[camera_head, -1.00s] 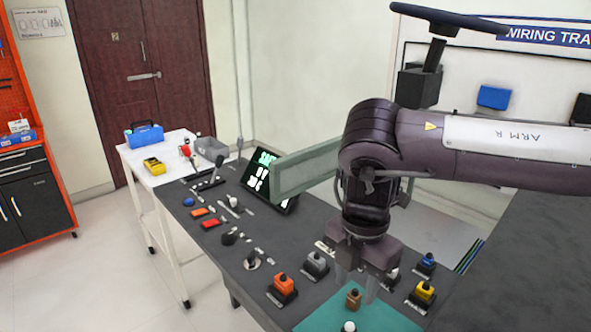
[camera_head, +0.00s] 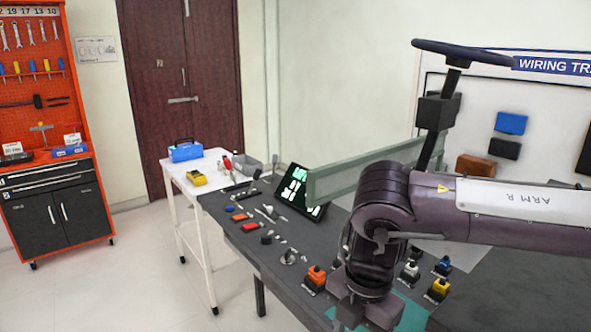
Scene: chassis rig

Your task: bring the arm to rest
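My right arm (camera_head: 520,205), labelled ARM R, comes in from the right and bends down over the dark bench (camera_head: 290,280). My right gripper (camera_head: 368,312) hangs at the bottom edge of the view, over the green mat (camera_head: 412,318). Its fingertips are cut off or hidden, so I cannot tell whether it is open or holds anything. An orange connector block (camera_head: 316,276) stands to its left. A yellow block (camera_head: 439,288), a blue block (camera_head: 444,264) and a pale block (camera_head: 411,270) stand to its right. My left gripper is not in view.
A lit screen (camera_head: 299,187) and a grey-green panel (camera_head: 350,177) stand behind the arm. A steering wheel (camera_head: 470,52) rises above it. A white cart (camera_head: 187,211) holds a blue toolbox (camera_head: 185,151). An orange tool cabinet (camera_head: 88,120) stands far left. The floor between is clear.

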